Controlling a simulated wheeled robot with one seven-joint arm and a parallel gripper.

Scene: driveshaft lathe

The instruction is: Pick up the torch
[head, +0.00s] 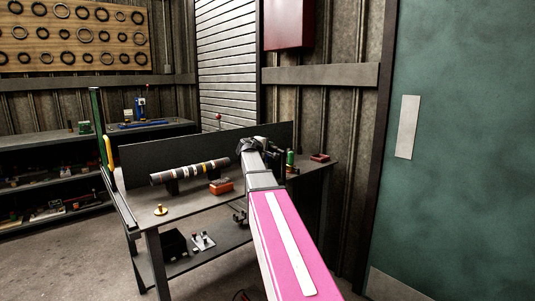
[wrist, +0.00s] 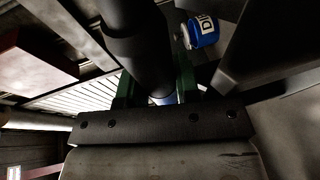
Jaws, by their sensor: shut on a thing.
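The torch (wrist: 140,50) looks like a thick black cylinder in the wrist view, running up from between the two green fingers of my gripper (wrist: 156,88). The fingers are shut on it, one on each side. In the head view my gripper (head: 280,163) is over the right part of the workbench, at the end of my pink and grey arm. The torch is hard to make out there among the dark shapes. I cannot tell whether it touches the bench.
The workbench (head: 188,208) carries a striped shaft (head: 190,172), an orange-red block (head: 221,186) and a brass piece (head: 160,210). A dark back panel (head: 180,157) stands behind. A blue labelled can (wrist: 204,31) shows in the wrist view. Open floor lies front left.

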